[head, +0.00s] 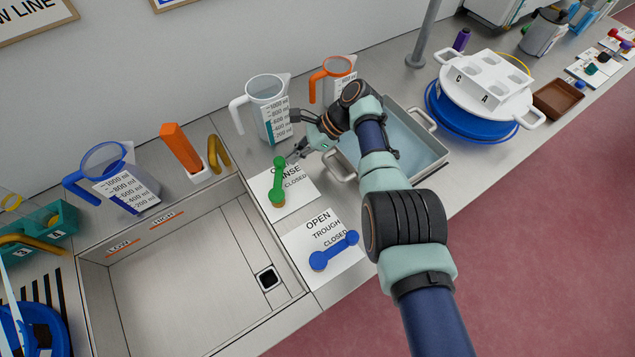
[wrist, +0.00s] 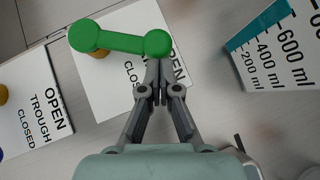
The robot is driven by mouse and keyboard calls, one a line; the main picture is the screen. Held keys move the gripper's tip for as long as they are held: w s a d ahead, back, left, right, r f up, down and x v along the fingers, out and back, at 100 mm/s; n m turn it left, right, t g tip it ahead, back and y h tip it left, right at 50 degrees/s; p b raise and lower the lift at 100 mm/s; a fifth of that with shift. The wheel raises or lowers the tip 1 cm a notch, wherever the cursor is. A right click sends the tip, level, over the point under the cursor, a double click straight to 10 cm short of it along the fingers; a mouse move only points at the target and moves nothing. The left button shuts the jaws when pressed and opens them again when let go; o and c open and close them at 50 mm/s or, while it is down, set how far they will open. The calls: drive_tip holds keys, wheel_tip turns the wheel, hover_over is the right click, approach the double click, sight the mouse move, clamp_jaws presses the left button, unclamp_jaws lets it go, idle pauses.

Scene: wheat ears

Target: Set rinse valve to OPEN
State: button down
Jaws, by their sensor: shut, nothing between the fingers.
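The green rinse valve handle (head: 279,180) is a bar with rounded ends on a white label card (head: 297,201). It also shows in the wrist view (wrist: 120,42), with a gold post under its left end. Its free end points up in the head view, away from the word CLOSED and on the OPEN side of the card. My gripper (head: 297,155) is shut and empty. In the wrist view its fingertips (wrist: 158,68) are right beside the free end; I cannot tell whether they touch it. The fingers cover part of the label.
A blue trough valve handle (head: 334,251) points to CLOSED on its own card. A clear measuring jug (head: 265,100) stands close behind my gripper. A metal tray of liquid (head: 432,150) lies right of my wrist. A sink basin (head: 180,280) is at left.

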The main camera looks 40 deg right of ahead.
drive_tip(key=shift+w+a+f+b, duration=0.1)
drive_tip(key=shift+w+a+b, duration=0.15)
drive_tip(key=shift+w+b, duration=0.25)
drive_tip(key=shift+w+a+b, duration=0.65)
drive_tip(key=shift+w+a, duration=0.15)
drive_tip(key=shift+w, duration=0.25)
drive_tip(key=shift+w+a, duration=0.9)
drive_tip(key=shift+a, duration=0.3)
drive_tip(key=v, duration=1.2)
drive_tip(key=shift+r, duration=0.25)
